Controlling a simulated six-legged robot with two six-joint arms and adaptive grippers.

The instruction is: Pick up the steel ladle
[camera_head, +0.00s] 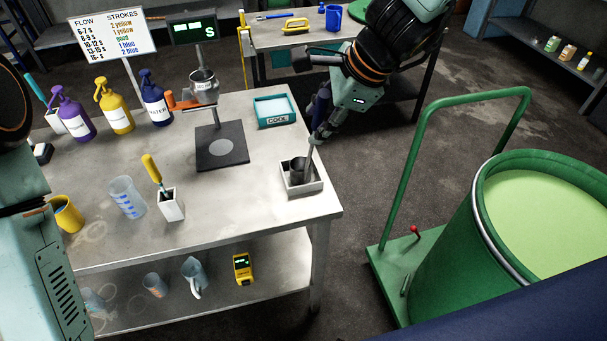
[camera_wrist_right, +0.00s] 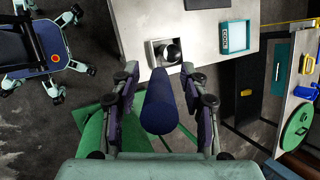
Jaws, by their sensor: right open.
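The steel ladle stands with its dark cup (camera_head: 298,170) in a small white tray (camera_head: 303,187) at the table's right front corner. Its handle rises from there, with a dark blue grip at the top. My right gripper (camera_head: 318,133) is open above the tray, at the ladle's handle. In the right wrist view the blue grip (camera_wrist_right: 160,103) lies between the open fingers (camera_wrist_right: 160,72), with dark gaps on both sides, and the cup (camera_wrist_right: 170,52) shows beyond the fingertips. My left arm enters at the left edge of the head view; its gripper is out of view.
The steel table (camera_head: 250,195) holds a COOL tray (camera_head: 275,111), a black stand plate (camera_head: 222,147), pump bottles, a beaker and a white holder (camera_head: 171,205). A green drum (camera_head: 470,230) on a trolley stands at the right. Floor lies between table and trolley.

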